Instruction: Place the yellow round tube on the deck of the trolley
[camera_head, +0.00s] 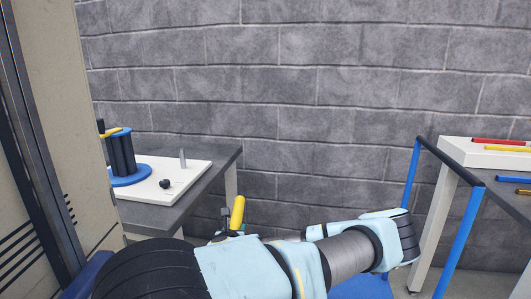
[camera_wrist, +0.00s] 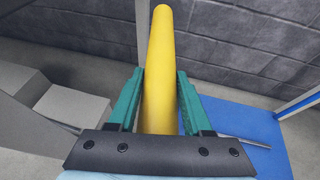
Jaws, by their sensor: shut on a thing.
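The yellow round tube (camera_wrist: 160,70) is held between the two green fingers of my gripper (camera_wrist: 161,100) in the wrist view. My gripper is shut on it, and the tube points away from the wrist. In the head view the upper part of the yellow tube (camera_head: 238,212) shows above my arm, tilted slightly; its lower part is hidden. The trolley's blue deck (camera_head: 362,288) shows in part at the bottom, behind my arm, with a blue frame and dark handle. In the wrist view the blue deck (camera_wrist: 245,135) lies to the right of the tube, below the gripper.
A dark table (camera_head: 190,205) at left carries a white board (camera_head: 195,180) with a blue-and-black rack (camera_head: 122,155). A table at right holds a white tray (camera_head: 455,150) with red and yellow strips, and a blue strip (camera_head: 515,180). A block wall stands behind.

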